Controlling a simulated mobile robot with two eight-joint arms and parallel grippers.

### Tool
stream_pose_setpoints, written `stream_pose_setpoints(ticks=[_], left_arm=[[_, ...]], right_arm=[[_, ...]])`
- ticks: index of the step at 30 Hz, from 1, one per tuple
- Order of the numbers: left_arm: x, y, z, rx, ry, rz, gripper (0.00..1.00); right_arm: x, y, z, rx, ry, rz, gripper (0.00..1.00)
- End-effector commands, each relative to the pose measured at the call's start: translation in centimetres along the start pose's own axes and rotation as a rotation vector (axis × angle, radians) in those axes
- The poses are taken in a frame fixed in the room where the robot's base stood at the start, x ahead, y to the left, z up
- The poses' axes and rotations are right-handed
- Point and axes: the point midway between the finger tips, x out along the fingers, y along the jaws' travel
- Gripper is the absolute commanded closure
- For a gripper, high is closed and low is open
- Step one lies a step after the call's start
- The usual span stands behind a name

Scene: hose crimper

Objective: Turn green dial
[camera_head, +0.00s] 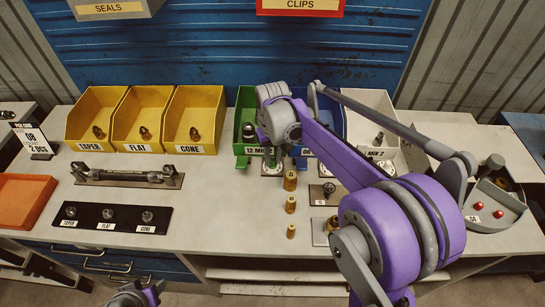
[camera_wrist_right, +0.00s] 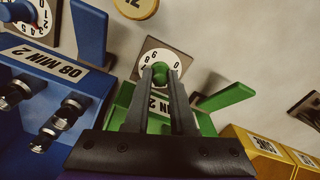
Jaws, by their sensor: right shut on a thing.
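The green dial (camera_wrist_right: 162,75) has a green knob in front of a white numbered face on a square plate. In the right wrist view it stands beyond the green bin (camera_wrist_right: 203,124). My right gripper (camera_wrist_right: 163,73) is shut on the knob, one finger on each side. The fingers cover part of the face, so the knob's setting is not clear. In the head view the green bin (camera_head: 243,112) stands at the back middle, partly behind my right arm, which hides the fingertips. My left gripper's fingers do not show.
A blue bin (camera_wrist_right: 42,92) with fittings stands close beside the green one. Yellow bins (camera_head: 140,112) stand to the left in the head view. Brass pieces (camera_head: 290,181) stand in front. A white bin (camera_head: 372,112) and a grey box with red buttons (camera_head: 495,212) are to the right.

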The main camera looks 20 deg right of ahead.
Motion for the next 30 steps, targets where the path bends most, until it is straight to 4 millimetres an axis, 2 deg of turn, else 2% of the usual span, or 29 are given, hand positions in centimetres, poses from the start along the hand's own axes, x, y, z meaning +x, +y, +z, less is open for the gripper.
stream_pose_setpoints(ticks=[1, 2, 6, 17, 20, 30], left_arm=[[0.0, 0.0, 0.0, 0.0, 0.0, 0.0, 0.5], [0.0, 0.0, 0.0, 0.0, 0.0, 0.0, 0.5], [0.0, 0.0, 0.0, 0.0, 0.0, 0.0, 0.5], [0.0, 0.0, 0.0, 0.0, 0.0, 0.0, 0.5], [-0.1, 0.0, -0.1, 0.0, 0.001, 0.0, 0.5], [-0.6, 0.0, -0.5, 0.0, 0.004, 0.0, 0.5]], right_arm=[[0.0, 0.0, 0.0, 0.0, 0.0, 0.0, 1.0], [0.0, 0.0, 0.0, 0.0, 0.0, 0.0, 0.71], [0.0, 0.0, 0.0, 0.001, 0.0, 0.0, 0.47], [-0.5, 0.0, 0.0, 0.001, 0.0, 0.0, 0.47], [-1.7, 0.0, 0.0, 0.001, 0.0, 0.0, 0.47], [-8.4, 0.0, 0.0, 0.001, 0.0, 0.0, 0.47]])
